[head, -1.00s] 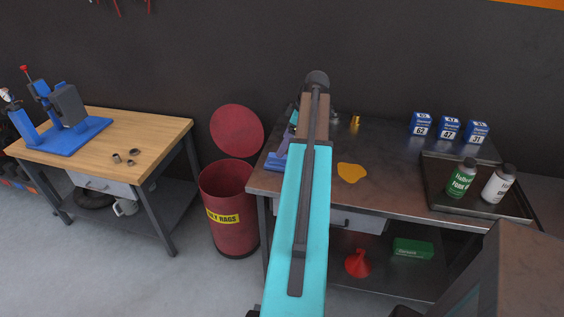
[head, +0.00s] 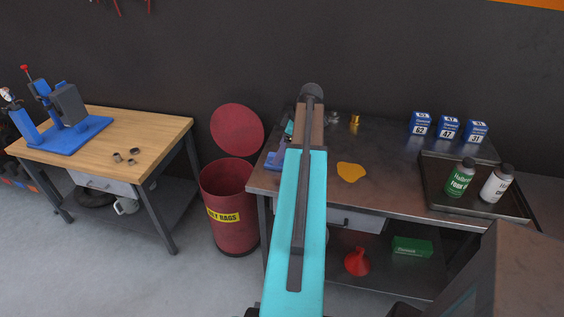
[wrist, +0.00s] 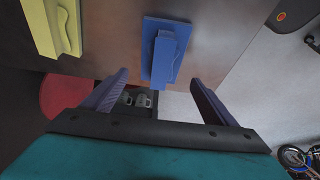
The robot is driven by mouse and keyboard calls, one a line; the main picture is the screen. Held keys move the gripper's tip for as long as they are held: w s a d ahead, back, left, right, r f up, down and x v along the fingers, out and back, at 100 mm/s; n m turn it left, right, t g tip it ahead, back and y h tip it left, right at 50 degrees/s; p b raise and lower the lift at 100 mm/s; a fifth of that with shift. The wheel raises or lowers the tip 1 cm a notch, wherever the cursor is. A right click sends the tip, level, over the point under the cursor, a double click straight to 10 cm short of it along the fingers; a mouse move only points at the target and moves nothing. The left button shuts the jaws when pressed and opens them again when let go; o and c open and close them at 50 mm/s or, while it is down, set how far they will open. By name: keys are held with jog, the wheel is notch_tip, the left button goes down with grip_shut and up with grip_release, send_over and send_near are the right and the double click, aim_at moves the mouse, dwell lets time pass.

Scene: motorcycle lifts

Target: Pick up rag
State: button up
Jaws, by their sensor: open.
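A flat, irregular orange-yellow cloth, which looks like the rag (head: 351,172), lies on the dark metal bench (head: 395,190) in the head view, right of my arm. I cannot make it out in the wrist view. My gripper (wrist: 158,78) is open, with its two bluish fingers apart and nothing held between them. It is over the left end of the bench, apart from the rag; my arm hides most of it in the head view. A blue block-like piece (wrist: 165,50) shows beyond the fingertips. A pale yellow piece (wrist: 52,28) shows at the upper left.
A red rag bin (head: 229,200) stands between the metal bench and a wooden workbench (head: 150,130). Blue boxes (head: 449,128) and a tray (head: 437,199) with a green bottle (head: 461,178) and a white bottle (head: 497,184) are at the right. Bench surface around the rag is clear.

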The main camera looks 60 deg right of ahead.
jog(key=shift+p+x, duration=0.5)
jog(key=shift+x, duration=1.65)
jog(key=shift+s+d, duration=0.1)
jog(key=shift+s, duration=0.1)
jog(key=c, duration=1.1)
